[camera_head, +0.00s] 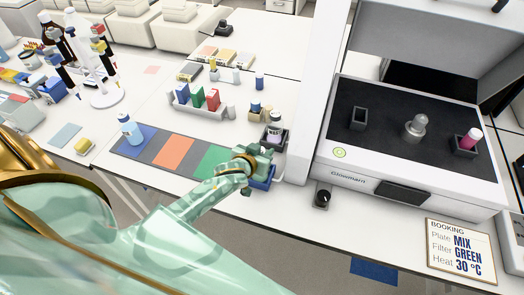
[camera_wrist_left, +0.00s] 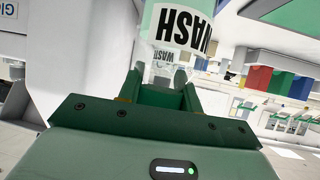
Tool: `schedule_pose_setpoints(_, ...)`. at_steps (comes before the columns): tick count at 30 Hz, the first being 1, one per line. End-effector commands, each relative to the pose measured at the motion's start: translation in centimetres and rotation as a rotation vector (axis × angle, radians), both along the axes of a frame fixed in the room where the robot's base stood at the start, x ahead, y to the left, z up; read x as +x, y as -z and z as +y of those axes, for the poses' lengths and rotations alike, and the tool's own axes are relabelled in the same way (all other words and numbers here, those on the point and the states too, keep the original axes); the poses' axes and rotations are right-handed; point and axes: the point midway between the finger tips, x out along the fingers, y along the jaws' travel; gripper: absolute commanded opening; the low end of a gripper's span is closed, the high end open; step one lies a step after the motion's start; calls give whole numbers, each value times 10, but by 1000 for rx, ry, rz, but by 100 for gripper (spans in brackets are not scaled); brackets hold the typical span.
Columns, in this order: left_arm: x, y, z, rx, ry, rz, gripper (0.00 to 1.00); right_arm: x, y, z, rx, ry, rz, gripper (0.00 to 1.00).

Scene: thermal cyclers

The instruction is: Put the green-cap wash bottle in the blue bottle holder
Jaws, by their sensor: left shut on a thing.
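My left gripper (camera_head: 256,162) is at the bench's front edge. It also shows in the wrist view (camera_wrist_left: 165,85), shut on the wash bottle (camera_wrist_left: 180,22), which has black WASH lettering on white and a green band. In the head view I cannot make out the held bottle clearly at the gripper. A blue holder (camera_head: 262,183) shows just below and beside the gripper, partly covered by it. Whether the bottle is inside or above the holder I cannot tell. My right gripper is not in view.
A blue-capped bottle (camera_head: 130,129) stands on the mat's blue square; the orange square (camera_head: 173,150) is bare. A dark-capped bottle (camera_head: 275,126) stands behind my gripper. A white machine (camera_head: 345,165) is to the right. A rack (camera_head: 202,108) with coloured blocks is behind.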

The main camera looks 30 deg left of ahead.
Motion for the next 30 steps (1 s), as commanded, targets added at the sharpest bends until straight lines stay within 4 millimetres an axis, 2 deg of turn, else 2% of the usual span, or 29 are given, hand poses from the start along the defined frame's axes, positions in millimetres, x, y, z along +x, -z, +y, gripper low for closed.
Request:
schedule_pose_setpoints(8,0,2,0,0,0,-1,0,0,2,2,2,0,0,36)
schedule_pose_setpoints(9,0,2,0,1,0,0,46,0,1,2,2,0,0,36)
schedule_pose_setpoints(10,0,2,0,1,0,0,54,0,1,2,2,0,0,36)
schedule_pose_setpoints(11,0,2,0,1,0,0,57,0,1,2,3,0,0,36)
schedule_pose_setpoints(21,-3,-3,-1,-1,0,0,57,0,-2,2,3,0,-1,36)
schedule_pose_setpoints(26,-28,-17,-3,-1,0,0,57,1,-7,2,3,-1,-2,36)
schedule_pose_setpoints(30,-58,-33,-5,-1,0,1,57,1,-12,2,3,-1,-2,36)
